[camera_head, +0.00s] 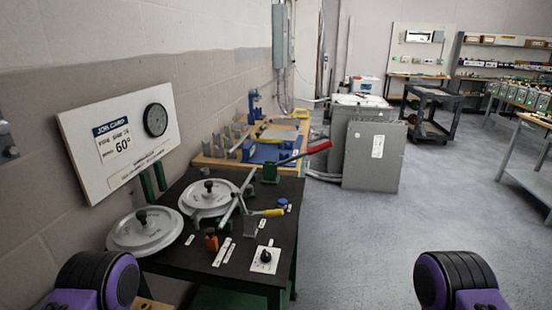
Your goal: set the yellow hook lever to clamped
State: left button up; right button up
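The yellow hook lever (268,212) is on the black table at the left of the head view. Its yellow handle lies nearly level and points right, beside a grey metal block (250,227). The lever is small here, and I cannot tell whether its hook is engaged. Purple and black parts of my own arms show at the bottom left and bottom right corners. Neither gripper's fingers show in this view.
Two round grey discs with black knobs (145,230) (209,196) sit on the black table (275,257). A red-handled lever (318,148) rises behind the yellow one. A knob panel (265,260) is near the front. A job card board (122,140) stands left.

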aim_at(275, 213)
jog(key=z, duration=1.45)
jog(key=i, duration=1.95)
jog(key=u, duration=0.65)
jog(key=i, duration=0.5)
jog(key=u, duration=4.45)
